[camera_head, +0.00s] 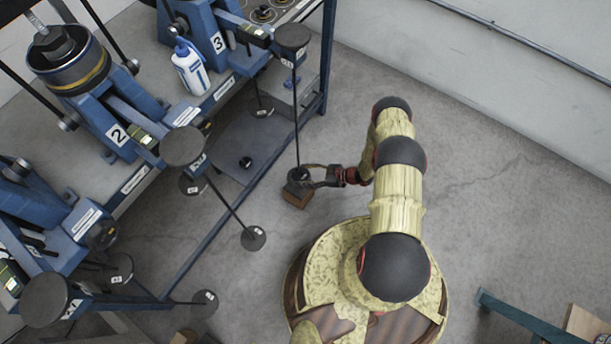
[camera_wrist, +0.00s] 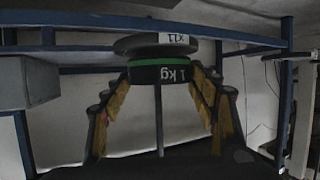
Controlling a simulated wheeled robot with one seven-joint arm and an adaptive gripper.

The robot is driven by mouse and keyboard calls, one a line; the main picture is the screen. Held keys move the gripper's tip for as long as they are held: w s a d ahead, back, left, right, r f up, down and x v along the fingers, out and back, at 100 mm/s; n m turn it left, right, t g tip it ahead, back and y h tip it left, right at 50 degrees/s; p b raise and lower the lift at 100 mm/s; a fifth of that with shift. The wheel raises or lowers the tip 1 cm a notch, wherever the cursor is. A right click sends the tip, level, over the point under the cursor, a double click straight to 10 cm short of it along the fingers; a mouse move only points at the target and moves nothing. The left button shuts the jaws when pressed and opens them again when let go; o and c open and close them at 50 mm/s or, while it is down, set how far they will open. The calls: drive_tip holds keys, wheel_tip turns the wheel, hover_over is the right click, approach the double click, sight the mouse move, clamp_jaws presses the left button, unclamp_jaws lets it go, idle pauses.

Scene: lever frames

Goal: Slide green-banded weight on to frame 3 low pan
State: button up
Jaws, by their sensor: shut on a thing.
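The green-banded weight (camera_wrist: 160,75) is a dark disc marked 1 kg, upside down in the wrist view. My gripper (camera_wrist: 165,82) is shut on it, with yellow-padded fingers at its left and right. The frame 3 low pan (camera_wrist: 150,43), a grey disc with a label, lies right against the weight's banded side. A thin rod (camera_wrist: 159,122) runs from the weight's middle, in line with the pan. In the head view my gripper (camera_head: 303,178) is at the foot of frame 3's long rod (camera_head: 296,110). There the weight and pan merge into one dark shape, so the seating is unclear.
Frame 3 (camera_head: 207,38) stands on the blue bench, with its upper disc (camera_head: 291,38) above the rod. Frame 2's hanging pan (camera_head: 253,238) is to the left. A brown block (camera_head: 296,197) is just below my gripper.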

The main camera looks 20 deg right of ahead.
drive_tip(key=shift+w+a, duration=0.3)
drive_tip(key=shift+w, duration=0.2)
idle(0.3)
drive_tip(key=shift+f, duration=0.35)
idle(0.8)
drive_tip(key=o, duration=1.5)
drive_tip(key=shift+c, duration=0.2)
drive_tip(key=o, duration=0.4)
drive_tip(key=shift+o, duration=0.2)
drive_tip(key=shift+s+f, duration=0.1)
drive_tip(key=shift+s, duration=0.05)
drive_tip(key=shift+v, duration=3.45)
